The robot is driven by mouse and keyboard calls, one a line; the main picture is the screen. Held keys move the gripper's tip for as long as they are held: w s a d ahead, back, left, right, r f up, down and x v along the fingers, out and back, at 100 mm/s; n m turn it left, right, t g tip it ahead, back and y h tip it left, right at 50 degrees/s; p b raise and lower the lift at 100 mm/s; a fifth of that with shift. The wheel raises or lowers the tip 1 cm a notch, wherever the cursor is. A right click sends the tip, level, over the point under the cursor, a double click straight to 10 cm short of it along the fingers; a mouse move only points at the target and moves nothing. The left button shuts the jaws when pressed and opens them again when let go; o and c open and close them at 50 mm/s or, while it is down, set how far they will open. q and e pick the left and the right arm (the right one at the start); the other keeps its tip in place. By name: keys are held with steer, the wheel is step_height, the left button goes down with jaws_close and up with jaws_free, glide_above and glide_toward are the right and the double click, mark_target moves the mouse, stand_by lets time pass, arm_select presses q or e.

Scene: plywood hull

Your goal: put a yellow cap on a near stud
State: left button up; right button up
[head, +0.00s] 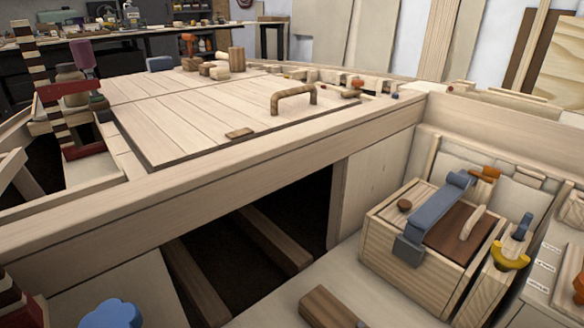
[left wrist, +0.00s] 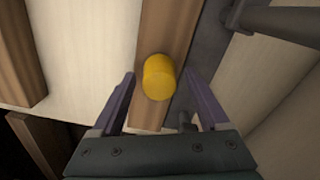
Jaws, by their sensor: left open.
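A yellow cap (left wrist: 159,77), a short cylinder, shows in the left wrist view on or just above a brown wooden strip. I cannot tell whether anything is under it. My left gripper (left wrist: 159,92) is open, with one purple-grey finger on each side of the cap and a gap to each. A small grey peg-like part (left wrist: 186,120) stands by the right-hand finger; I cannot tell if it is a stud. I cannot make out this cap or either gripper in the head view.
In the head view a wooden box (head: 414,235) with a blue-grey clamp (head: 436,212) stands at the right, beside a yellow curved piece (head: 510,256). A dark opening (head: 262,240) lies under the long beam (head: 220,160). A deck panel (head: 215,110) carries a handle (head: 293,97).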

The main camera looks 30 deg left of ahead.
arm_select(q)
step_height(320, 180, up, 12)
steer(key=p, duration=0.9)
steer(key=shift+r, duration=0.1)
